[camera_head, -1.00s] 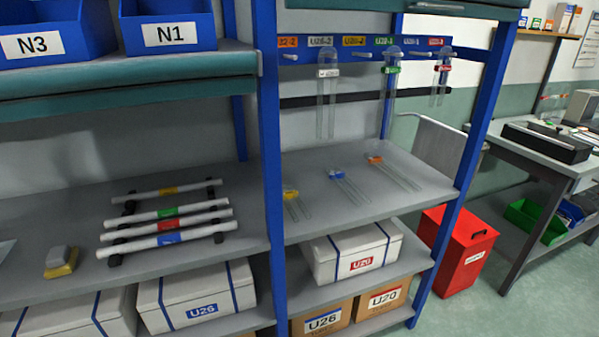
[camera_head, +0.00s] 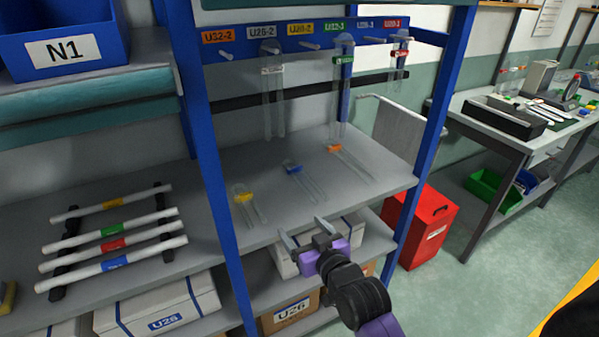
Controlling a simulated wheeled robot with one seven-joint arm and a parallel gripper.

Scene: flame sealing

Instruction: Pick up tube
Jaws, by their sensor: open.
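Three clear U-shaped tubes lie on the grey shelf (camera_head: 205,215): one with a yellow tag (camera_head: 243,197), one with a blue tag (camera_head: 293,168) and one with an orange tag (camera_head: 336,149). Other clear tubes hang from the blue labelled rail above, with a white tag (camera_head: 272,71), a green tag (camera_head: 343,61) and a red tag (camera_head: 399,54). White straight tubes with coloured bands (camera_head: 112,228) lie on a black rack at the left. My gripper (camera_head: 305,230) is open and empty at the shelf's front edge, nearer to me than the lying tubes.
Blue upright posts (camera_head: 205,150) frame the shelf on both sides. White boxes (camera_head: 160,310) stand on the lower shelf. A red bin (camera_head: 420,235) stands on the floor at the right. A workbench (camera_head: 500,142) with a green bin (camera_head: 492,188) is farther right.

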